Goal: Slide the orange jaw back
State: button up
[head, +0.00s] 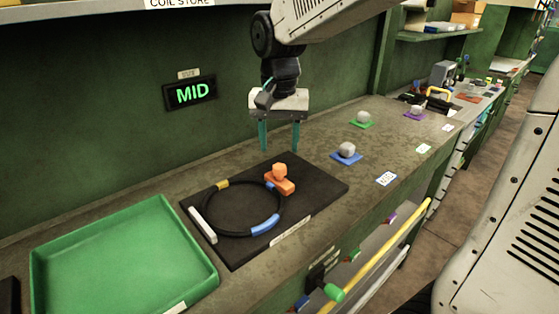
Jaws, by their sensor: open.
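The orange jaw (279,180) is a small block with a knob on top. It sits on the black board (323,189) at the right side of a black ring (207,201). The ring lies flat on the board and has a yellow section (222,185) and a blue section (265,225). A white bar (203,224) stands at the ring's left side. My gripper (279,149) points down above the board's back edge, over the orange jaw. Its two teal fingers are apart, with nothing between them. The exact gap between fingers and jaw cannot be told.
A green tray (45,258) stands left of the board. Grey lumps on blue (347,159), green (368,123) and purple (405,115) pads lie to the right. A lit "MID" sign (191,94) hangs on the wall. A yellow rail (385,248) runs along the bench front.

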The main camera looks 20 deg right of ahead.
aim_at(279, 166)
jog(key=shift+f, duration=2.8)
